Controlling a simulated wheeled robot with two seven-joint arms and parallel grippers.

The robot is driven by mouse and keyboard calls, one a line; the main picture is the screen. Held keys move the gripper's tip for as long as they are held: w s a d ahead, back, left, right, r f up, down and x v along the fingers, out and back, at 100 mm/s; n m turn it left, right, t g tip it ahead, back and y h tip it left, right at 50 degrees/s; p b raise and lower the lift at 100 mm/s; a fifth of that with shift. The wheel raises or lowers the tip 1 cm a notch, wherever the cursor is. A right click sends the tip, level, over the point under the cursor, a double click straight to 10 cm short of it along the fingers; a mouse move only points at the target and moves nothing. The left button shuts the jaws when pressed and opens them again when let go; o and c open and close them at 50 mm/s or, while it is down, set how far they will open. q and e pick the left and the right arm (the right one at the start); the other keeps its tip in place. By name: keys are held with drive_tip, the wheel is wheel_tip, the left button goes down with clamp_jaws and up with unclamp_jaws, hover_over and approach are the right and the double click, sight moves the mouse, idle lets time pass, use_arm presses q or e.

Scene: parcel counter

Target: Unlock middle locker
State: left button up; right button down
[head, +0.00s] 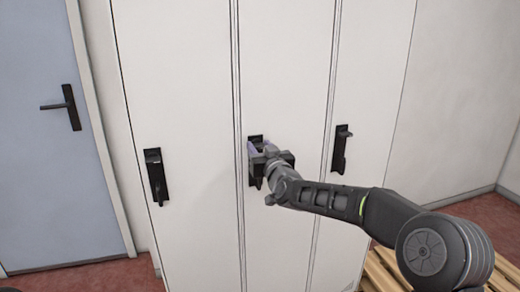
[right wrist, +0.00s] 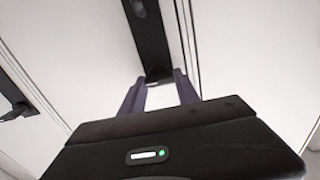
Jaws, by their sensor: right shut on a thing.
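The middle locker (head: 285,60) is a tall white door between two similar doors, and it looks closed. Its black lock handle (head: 255,139) is mostly hidden behind my right gripper (head: 259,148) in the head view. In the right wrist view the black handle plate (right wrist: 150,35) runs down between the two purple-grey fingers of the right gripper (right wrist: 160,92). The right gripper is shut on the handle; the exact contact is partly hidden. My left gripper is in neither view.
The left locker has a black handle (head: 156,177) and the right locker another (head: 341,148). A blue door (head: 40,150) stands at far left. A wooden slatted pallet (head: 385,270) lies low at right, on reddish floor.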

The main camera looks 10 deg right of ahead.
drive_tip(key=m+b, duration=0.1)
drive_tip(key=b, duration=0.1)
drive_tip(key=m+b, duration=0.2)
drive_tip(key=shift+f, duration=0.25)
drive_tip(key=m+b, duration=0.4)
drive_tip(key=m, duration=0.3)
drive_tip(key=m+b, duration=0.4)
drive_tip(key=m, duration=0.3)
drive_tip(key=shift+d+m, duration=0.2)
drive_tip(key=shift+m, duration=0.1)
drive_tip(key=c, duration=0.9)
unclamp_jaws()
drive_tip(key=s, duration=0.2)
drive_tip(key=s+b, duration=0.1)
drive_tip(key=s, duration=0.2)
drive_tip(key=s+b, duration=0.1)
drive_tip(key=s, duration=0.1)
drive_tip(key=shift+s+d, duration=0.25)
drive_tip(key=shift+s, duration=0.1)
